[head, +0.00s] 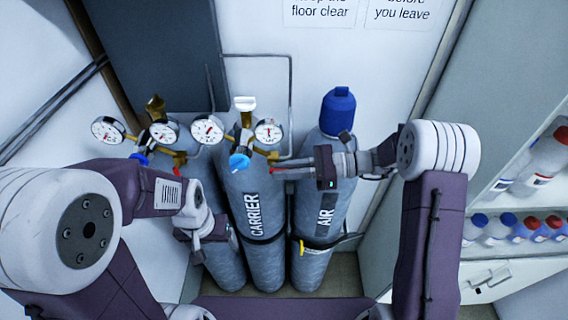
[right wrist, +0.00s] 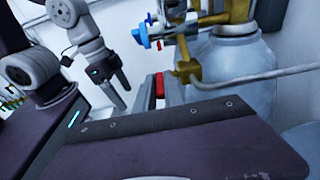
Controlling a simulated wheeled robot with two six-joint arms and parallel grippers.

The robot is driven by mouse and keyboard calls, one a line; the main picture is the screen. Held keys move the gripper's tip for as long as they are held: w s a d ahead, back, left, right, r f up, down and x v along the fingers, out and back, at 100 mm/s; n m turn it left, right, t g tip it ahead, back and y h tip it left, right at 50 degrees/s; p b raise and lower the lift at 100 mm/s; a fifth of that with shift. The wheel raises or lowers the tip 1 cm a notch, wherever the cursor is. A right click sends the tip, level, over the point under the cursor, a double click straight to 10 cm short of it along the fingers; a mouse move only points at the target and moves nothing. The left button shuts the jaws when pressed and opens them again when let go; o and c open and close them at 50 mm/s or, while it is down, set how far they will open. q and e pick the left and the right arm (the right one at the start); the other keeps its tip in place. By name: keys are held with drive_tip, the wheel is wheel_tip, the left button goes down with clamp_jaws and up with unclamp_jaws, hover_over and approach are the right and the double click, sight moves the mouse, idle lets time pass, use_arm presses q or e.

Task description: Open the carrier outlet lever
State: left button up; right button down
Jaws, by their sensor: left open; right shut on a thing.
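The carrier cylinder (head: 252,205) stands in the middle of three grey cylinders, labelled CARRIER. Its brass regulator has two round gauges, a blue knob (head: 239,162) and a small red outlet lever (head: 276,171) on the right. My right gripper (head: 285,170) reaches in from the right and is shut on the red lever. In the right wrist view the red lever (right wrist: 159,85) shows between the fingers, beside the brass outlet fitting (right wrist: 188,70). The lever's exact angle is hard to tell. My left gripper (head: 225,240) is open and empty, low in front of the left cylinder; it also shows in the right wrist view (right wrist: 120,95).
The AIR cylinder (head: 325,205) with a blue cap (head: 338,112) stands to the right, below my right forearm. The left cylinder (head: 222,265) has its own regulator and is partly hidden by my left arm. Thin grey pipe (head: 290,100) runs up the wall. Bottle shelves (head: 500,200) are at right.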

drive_tip(key=shift+r, duration=0.35)
drive_tip(key=shift+f+h, duration=0.2)
drive_tip(key=shift+h, duration=0.1)
use_arm(q)
drive_tip(key=shift+r, duration=0.45)
use_arm(e)
drive_tip(key=c, duration=1.7)
unclamp_jaws()
drive_tip(key=shift+a, duration=0.1)
drive_tip(key=shift+d, duration=0.2)
use_arm(q)
wheel_tip(320, 180, down, 3)
drive_tip(key=b, duration=0.3)
drive_tip(key=shift+f, duration=0.2)
use_arm(e)
drive_tip(key=v, duration=0.8)
drive_tip(key=shift+d+r, duration=0.1)
drive_tip(key=shift+d, duration=0.3)
